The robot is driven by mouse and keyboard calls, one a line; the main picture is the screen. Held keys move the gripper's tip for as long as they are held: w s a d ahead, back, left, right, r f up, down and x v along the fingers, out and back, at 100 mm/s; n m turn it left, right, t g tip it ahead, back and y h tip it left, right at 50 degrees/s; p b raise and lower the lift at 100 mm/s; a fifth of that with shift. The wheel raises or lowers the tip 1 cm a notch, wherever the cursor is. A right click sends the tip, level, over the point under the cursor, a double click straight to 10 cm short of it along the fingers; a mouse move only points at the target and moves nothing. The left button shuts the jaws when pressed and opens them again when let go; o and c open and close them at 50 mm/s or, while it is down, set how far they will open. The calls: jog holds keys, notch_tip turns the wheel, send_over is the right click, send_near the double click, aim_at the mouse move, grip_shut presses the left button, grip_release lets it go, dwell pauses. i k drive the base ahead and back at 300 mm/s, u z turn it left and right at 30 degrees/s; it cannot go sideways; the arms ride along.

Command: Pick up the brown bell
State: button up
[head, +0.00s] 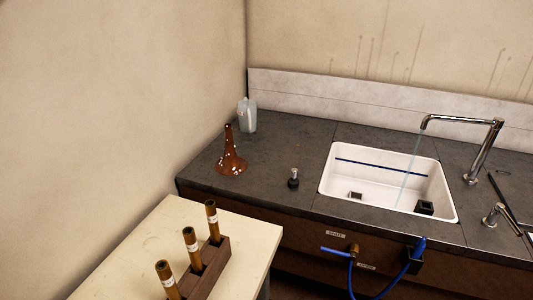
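The brown bell (231,160) stands upright on the dark counter (275,150), near its left end. It has a wide flared base, a narrow neck pointing up and pale spots on its surface. Nothing covers it in the head view. My gripper is not in view.
A pale translucent jug (247,115) stands behind the bell. A small black-based item (293,178) stands to its right, before a white sink (326,182) with a running faucet (480,150). A cream table (140,245) in front holds a wooden rack (215,265) of brown tubes.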

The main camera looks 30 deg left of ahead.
aim_at(232, 162)
jog(key=z, duration=0.25)
jog(key=i, duration=0.9)
jog(key=u, duration=0.95)
